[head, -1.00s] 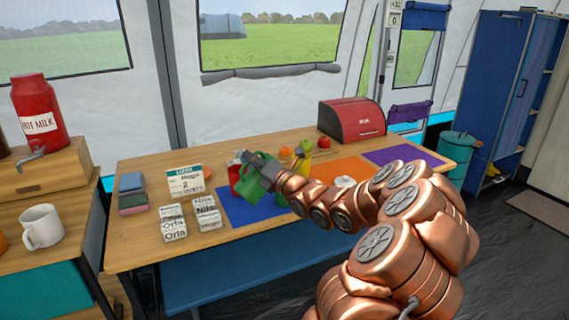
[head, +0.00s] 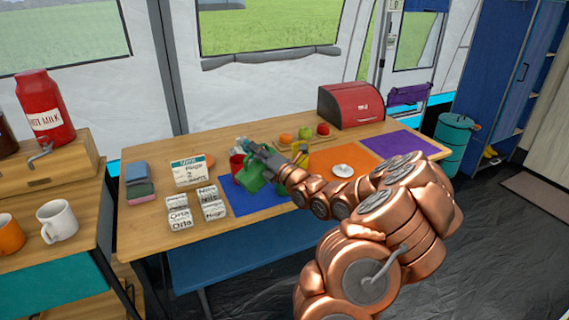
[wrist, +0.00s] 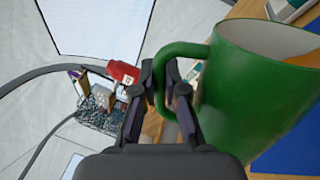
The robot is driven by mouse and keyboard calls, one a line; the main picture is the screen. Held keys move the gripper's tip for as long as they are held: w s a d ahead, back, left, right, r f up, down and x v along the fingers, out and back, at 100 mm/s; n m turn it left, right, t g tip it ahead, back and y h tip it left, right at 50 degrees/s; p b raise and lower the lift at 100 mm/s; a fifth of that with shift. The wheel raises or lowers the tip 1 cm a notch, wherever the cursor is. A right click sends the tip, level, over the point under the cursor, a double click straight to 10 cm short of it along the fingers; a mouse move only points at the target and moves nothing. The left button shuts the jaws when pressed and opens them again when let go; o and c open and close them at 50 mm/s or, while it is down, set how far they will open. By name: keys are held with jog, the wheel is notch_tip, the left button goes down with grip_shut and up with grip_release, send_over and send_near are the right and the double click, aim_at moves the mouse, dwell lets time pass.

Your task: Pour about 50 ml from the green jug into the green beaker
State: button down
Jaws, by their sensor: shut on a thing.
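The green jug (head: 249,181) is in my gripper (head: 262,160) over the blue mat (head: 262,205) in the head view. In the wrist view the jug (wrist: 245,95) fills the right side, and my gripper (wrist: 160,85) is shut on its handle. The jug looks tilted in the head view. Its pale inside shows in the wrist view with an orange patch; I cannot tell how much liquid it holds. A bit of green shows beside my wrist in the head view, but I cannot tell whether it is the green beaker, mostly hidden by my arm.
A red cup (head: 237,162) stands close behind the jug. A yellow vessel (head: 300,152) is right of my gripper. Labelled boxes (head: 189,172) stand at left. An orange mat (head: 326,164), a white lid-like disc (head: 343,171) and a red bread bin (head: 349,107) lie farther right.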

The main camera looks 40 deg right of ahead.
jog(key=shift+r+p, duration=0.35)
jog(key=shift+d+f, duration=0.1)
jog(key=shift+f, duration=0.2)
jog(key=shift+d+r+m+p, duration=0.15)
jog(key=shift+r+m+p, duration=0.2)
jog(key=shift+p, duration=0.45)
dwell(1.1)
